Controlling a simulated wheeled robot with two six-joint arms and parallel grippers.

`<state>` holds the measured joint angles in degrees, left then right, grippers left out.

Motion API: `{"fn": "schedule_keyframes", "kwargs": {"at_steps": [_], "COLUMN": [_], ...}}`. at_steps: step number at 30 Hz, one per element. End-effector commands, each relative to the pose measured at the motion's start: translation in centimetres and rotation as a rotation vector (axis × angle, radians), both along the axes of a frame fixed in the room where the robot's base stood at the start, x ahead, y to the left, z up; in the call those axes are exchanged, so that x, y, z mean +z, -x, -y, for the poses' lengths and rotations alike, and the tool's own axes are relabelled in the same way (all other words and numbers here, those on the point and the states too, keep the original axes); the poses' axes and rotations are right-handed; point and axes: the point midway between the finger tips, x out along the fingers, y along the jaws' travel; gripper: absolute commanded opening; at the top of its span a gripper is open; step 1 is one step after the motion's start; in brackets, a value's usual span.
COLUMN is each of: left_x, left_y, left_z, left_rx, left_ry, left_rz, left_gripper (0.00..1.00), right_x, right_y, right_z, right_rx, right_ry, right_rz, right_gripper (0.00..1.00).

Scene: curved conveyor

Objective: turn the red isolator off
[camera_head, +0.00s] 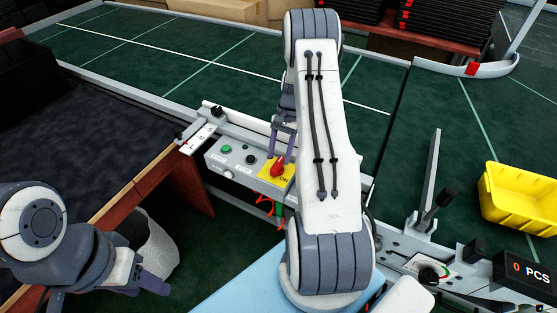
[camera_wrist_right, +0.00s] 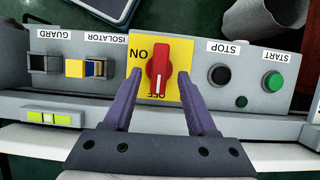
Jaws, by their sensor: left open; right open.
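The red isolator handle (camera_head: 278,166) sits on a yellow plate on the grey control box in the head view, partly hidden by my right arm. In the right wrist view the red isolator handle (camera_wrist_right: 158,66) is near upright on the yellow plate (camera_wrist_right: 182,54), which shows ON and a partly hidden OFF label. My right gripper (camera_wrist_right: 152,82) is open, with one finger on each side of the handle and a gap visible on both sides. It also shows in the head view (camera_head: 283,140). My left gripper (camera_head: 146,281) is at the lower left, away from the box.
A yellow bin (camera_head: 518,200) stands at the right. A white waste bin (camera_head: 153,250) is below the dark table.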

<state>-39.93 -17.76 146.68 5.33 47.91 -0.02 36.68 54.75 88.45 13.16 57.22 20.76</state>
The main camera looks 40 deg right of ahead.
Motion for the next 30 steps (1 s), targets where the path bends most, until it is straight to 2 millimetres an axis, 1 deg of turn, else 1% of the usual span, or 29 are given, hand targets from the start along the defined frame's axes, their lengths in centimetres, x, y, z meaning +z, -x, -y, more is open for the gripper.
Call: {"fn": "schedule_keyframes", "kwargs": {"at_steps": [1, 6, 9, 12, 17, 30], "left_x": [-0.3, -0.6, -0.7, -0.8, -0.8, -0.8], "left_y": [0.0, 0.0, 0.0, 0.0, 0.0, 0.0], "left_z": [0.0, 0.0, 0.0, 0.0, 0.0, 0.0], "left_rx": [0.0, 0.0, 0.0, 0.0, 0.0, 0.0], "left_ry": [0.0, 0.0, 0.0, 0.0, 0.0, 0.0], "left_rz": [0.0, 0.0, 0.0, 0.0, 0.0, 0.0], "left_gripper": [0.5, 0.5, 0.5, 0.5, 0.5, 0.5], "right_x": [1.0, 4.2, 5.6, 6.6, 7.2, 7.2], "right_y": [-0.3, -0.8, -1.0, -1.2, -1.2, -1.2], "right_z": [0.5, 1.7, 2.2, 2.6, 2.8, 2.8], "right_rx": [0.0, -0.001, -0.001, 0.001, 0.001, 0.001], "right_ry": [0.003, 0.003, 0.003, 0.002, 0.001, 0.001], "right_rz": [0.005, 0.005, 0.003, 0.002, 0.0, 0.001], "right_gripper": [0.57, 0.57, 0.57, 0.57, 0.57, 0.57]}}
